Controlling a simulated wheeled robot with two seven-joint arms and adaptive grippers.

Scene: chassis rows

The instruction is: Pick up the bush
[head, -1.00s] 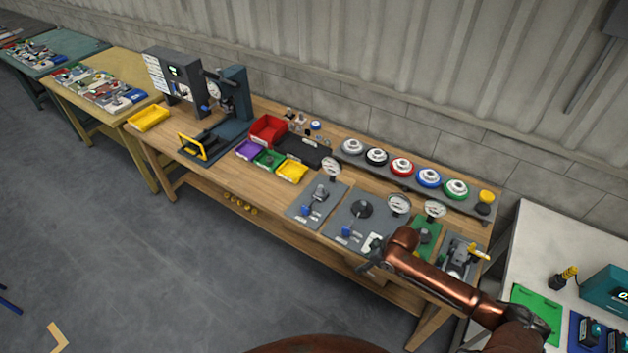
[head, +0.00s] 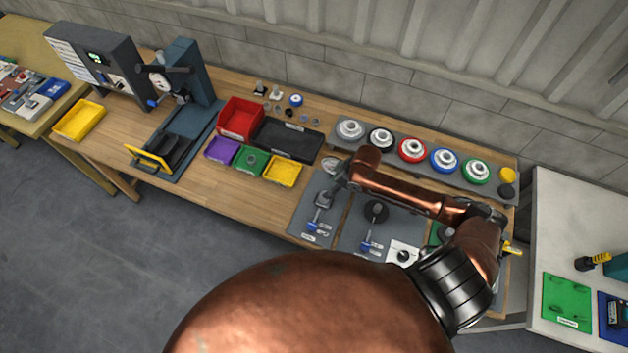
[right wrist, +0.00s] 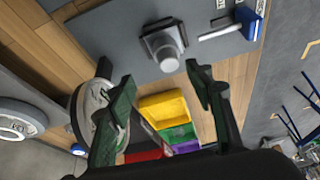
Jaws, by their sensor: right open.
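I cannot tell for certain which part is the bush. Several small metal parts (head: 277,108) stand at the back of the bench behind the black tray, and a small round part (head: 251,159) shows in the green bin. A grey fixture with a round metal piece (right wrist: 165,50) is ahead of my right gripper in the right wrist view; the same fixture (head: 322,201) is on the left grey plate in the head view. My right gripper (right wrist: 160,76) is open, with nothing between its fingers. It hangs over the plate's back edge, near a dial gauge. My left gripper is not in view.
Purple, green and yellow bins (head: 284,171) and a red bin (head: 240,119) lie left of the right arm, beside a black tray (head: 288,139). A rail of coloured round pieces (head: 412,150) runs behind. A press (head: 184,95) stands further left. A dial gauge (right wrist: 92,107) is close to my fingers.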

